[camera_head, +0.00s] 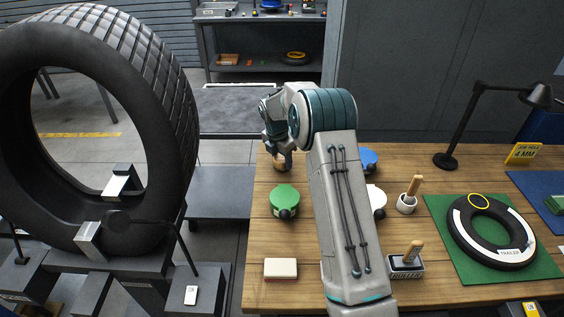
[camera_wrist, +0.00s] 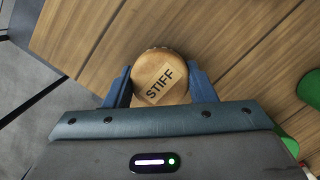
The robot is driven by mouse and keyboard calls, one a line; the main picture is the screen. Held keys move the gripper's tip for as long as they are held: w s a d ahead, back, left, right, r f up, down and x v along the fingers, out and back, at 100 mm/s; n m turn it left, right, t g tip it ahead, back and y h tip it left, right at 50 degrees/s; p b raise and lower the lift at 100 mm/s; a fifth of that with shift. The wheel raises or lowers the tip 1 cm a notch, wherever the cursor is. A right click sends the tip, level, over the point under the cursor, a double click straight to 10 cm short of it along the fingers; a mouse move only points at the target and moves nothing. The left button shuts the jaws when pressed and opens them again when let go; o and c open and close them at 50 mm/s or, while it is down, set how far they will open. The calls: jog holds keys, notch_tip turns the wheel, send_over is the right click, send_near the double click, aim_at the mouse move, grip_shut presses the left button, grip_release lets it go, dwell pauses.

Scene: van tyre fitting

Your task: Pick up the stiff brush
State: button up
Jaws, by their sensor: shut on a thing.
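The stiff brush (camera_wrist: 158,72) shows in the wrist view as a round wooden top with a label reading STIFF. My gripper (camera_wrist: 160,88) has its two blue fingers on either side of it, shut on it. In the head view the brush (camera_head: 281,164) is a small brown shape near the table's far left edge, under my gripper (camera_head: 280,155). My arm hides part of it. I cannot tell whether the brush still touches the table.
A green-lidded pot (camera_head: 285,197) and a white-and-tan block (camera_head: 281,268) stand on the wooden table (camera_head: 262,235). A blue-lidded pot (camera_head: 368,160), wooden-handled tools (camera_head: 413,188) and a tyre on a green mat (camera_head: 440,215) lie right. A large tyre (camera_head: 170,90) stands left.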

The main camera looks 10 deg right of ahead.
aim_at(282, 158)
notch_tip(282, 158, up, 3)
jog(key=shift+d+r+b, duration=0.1)
jog(key=shift+b, duration=0.3)
jog(key=s+d+r+b, duration=0.2)
jog(key=s+r, duration=0.4)
jog(key=s, duration=0.5)
jog(key=shift+d+r, duration=0.35)
jog(key=shift+d, duration=0.35)
jog(key=shift+o, duration=0.4)
